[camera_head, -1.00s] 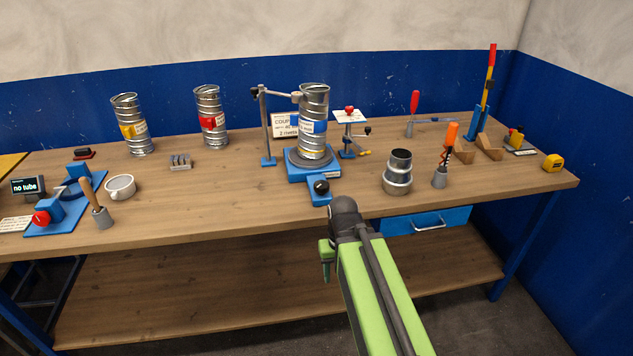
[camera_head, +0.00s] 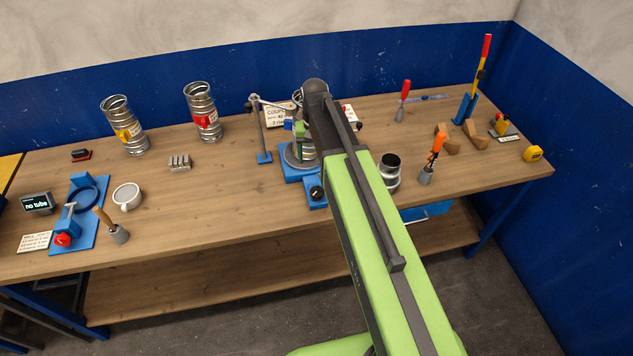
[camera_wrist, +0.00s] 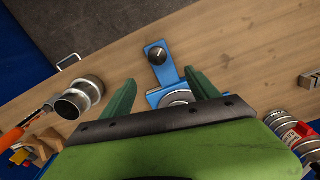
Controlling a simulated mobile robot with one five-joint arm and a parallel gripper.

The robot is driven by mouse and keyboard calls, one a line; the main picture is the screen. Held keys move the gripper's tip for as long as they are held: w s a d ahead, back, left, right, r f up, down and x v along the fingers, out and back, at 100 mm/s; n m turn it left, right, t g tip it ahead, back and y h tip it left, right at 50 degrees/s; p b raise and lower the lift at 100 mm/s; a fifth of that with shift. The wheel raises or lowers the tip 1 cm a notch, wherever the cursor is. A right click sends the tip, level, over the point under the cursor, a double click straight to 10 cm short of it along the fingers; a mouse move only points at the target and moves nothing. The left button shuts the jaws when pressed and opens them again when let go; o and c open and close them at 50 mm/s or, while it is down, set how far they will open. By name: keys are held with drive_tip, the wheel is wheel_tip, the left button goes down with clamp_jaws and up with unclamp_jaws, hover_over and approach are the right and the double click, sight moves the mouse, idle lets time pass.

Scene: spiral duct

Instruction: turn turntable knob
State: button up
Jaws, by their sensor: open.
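The turntable's black knob (camera_head: 316,192) sits on a blue tab at the front of the blue turntable base (camera_head: 293,172). In the wrist view the knob (camera_wrist: 158,55) shows with a pale pointer line, beyond the fingertips and between them. My gripper (camera_wrist: 158,88) is open and empty, with its green fingers on either side of the blue base. In the head view my arm reaches over the turntable and hides much of the metal duct (camera_head: 306,152) standing on it. The gripper's fingers are mostly hidden there.
A metal reducer (camera_head: 390,172) and an orange-handled tool (camera_head: 433,158) in a holder stand right of the turntable. A clamp post (camera_head: 261,135) stands at its left. Two duct cans (camera_head: 202,112) stand at the back left.

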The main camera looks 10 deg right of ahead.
sight(317, 191)
drive_tip(key=f+b, duration=0.5)
drive_tip(key=f, duration=0.1)
drive_tip(key=f+b, duration=0.5)
drive_tip(key=b, duration=0.1)
drive_tip(key=f+b, duration=0.6)
drive_tip(key=shift+d+f, duration=0.3)
drive_tip(key=shift+d, duration=0.05)
drive_tip(key=shift+r, duration=0.1)
drive_tip(key=c, duration=1.4)
drive_tip(key=shift+o, duration=0.2)
drive_tip(key=shift+a, duration=0.3)
drive_tip(key=shift+d, duration=0.2)
